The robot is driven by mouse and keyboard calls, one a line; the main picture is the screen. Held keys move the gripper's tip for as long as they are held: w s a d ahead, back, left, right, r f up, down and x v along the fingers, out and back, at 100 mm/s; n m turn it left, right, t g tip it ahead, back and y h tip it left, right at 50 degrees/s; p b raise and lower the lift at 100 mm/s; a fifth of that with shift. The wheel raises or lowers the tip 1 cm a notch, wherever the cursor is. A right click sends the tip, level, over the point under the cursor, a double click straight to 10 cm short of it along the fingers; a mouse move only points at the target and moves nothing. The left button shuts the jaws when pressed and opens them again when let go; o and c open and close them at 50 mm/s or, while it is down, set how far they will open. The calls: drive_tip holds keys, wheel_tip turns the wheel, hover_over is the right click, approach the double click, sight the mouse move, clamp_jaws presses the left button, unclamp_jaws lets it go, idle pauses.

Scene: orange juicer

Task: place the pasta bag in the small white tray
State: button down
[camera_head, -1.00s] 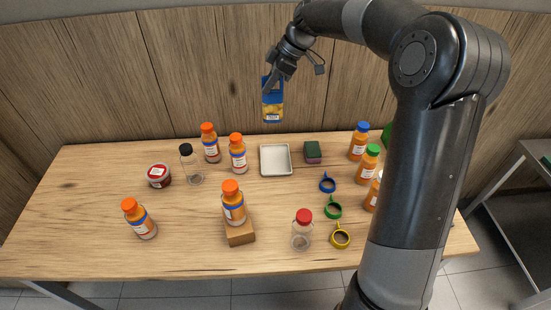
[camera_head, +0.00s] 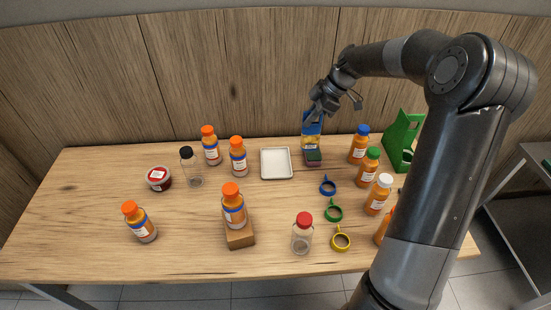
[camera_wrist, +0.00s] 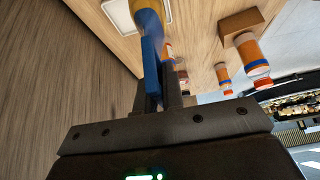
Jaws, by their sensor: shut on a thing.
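The pasta bag (camera_head: 312,130) is blue with a yellow middle and hangs upright from my gripper (camera_head: 318,110). My gripper is shut on its top edge. The tray is flat, square and empty. In the wrist view the blue bag (camera_wrist: 151,60) shows edge-on between the fingers (camera_wrist: 172,95), with part of the white tray (camera_wrist: 118,12) beyond it.
Several juice bottles (camera_head: 367,167), coloured rings (camera_head: 333,210) and a green stand (camera_head: 403,140) are at the right. A wooden wall is behind the table.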

drive_tip(key=w+a+f, duration=0.4)
drive_tip(key=a+f, duration=0.6)
drive_tip(key=f, duration=0.1)
drive_tip(key=shift+w+a, duration=0.15)
drive_tip(key=shift+a, duration=0.2)
drive_tip(key=shift+f, duration=0.15)
drive_tip(key=shift+f, duration=0.15)
drive_tip(key=c, duration=1.6)
unclamp_jaws()
drive_tip(key=shift+o, duration=0.3)
